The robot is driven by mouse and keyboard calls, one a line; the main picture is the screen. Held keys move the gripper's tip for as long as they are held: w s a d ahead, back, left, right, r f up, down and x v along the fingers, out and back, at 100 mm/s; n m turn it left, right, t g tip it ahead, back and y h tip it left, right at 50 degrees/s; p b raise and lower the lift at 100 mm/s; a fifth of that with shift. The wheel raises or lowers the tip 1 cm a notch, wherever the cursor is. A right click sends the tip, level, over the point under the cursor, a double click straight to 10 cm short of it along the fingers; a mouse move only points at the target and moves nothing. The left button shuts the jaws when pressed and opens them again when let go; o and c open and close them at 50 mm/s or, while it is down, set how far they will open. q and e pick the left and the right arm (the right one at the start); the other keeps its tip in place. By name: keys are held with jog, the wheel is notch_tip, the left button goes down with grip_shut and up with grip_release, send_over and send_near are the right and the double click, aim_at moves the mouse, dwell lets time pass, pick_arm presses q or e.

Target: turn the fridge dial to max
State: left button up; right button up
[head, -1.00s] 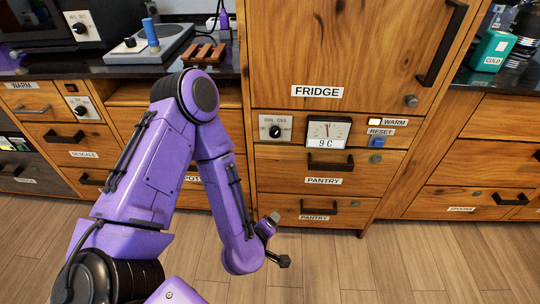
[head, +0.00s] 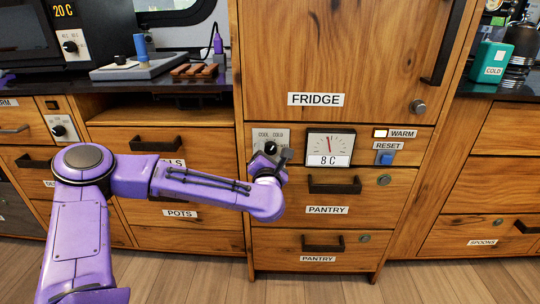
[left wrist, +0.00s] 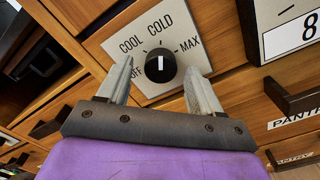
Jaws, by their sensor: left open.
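The fridge dial (left wrist: 161,66) is a round black knob with a white mark, on a pale plate (left wrist: 150,90) lettered OFF, COOL, COLD and MAX. In the left wrist view the mark points up, roughly toward COLD. My left gripper (left wrist: 158,74) is open, with one finger on each side of the dial in that view; I cannot tell whether either touches it. In the head view my left gripper (head: 277,160) is at the plate and covers its lower part; the dial (head: 270,147) is partly visible above it. My right gripper is not in view.
A fridge display (head: 329,160) reads 8 C, right of the dial. Further right are a lit WARM lamp (head: 380,133) and a blue RESET button (head: 384,158). Pantry drawer handles (head: 334,185) stick out below. The fridge door (head: 335,50) is shut above.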

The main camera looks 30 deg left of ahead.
pick_arm(q)
jog(key=shift+w+a, duration=0.25)
jog(key=shift+w, duration=0.1)
jog(key=c, duration=1.1)
jog(key=shift+o, duration=0.2)
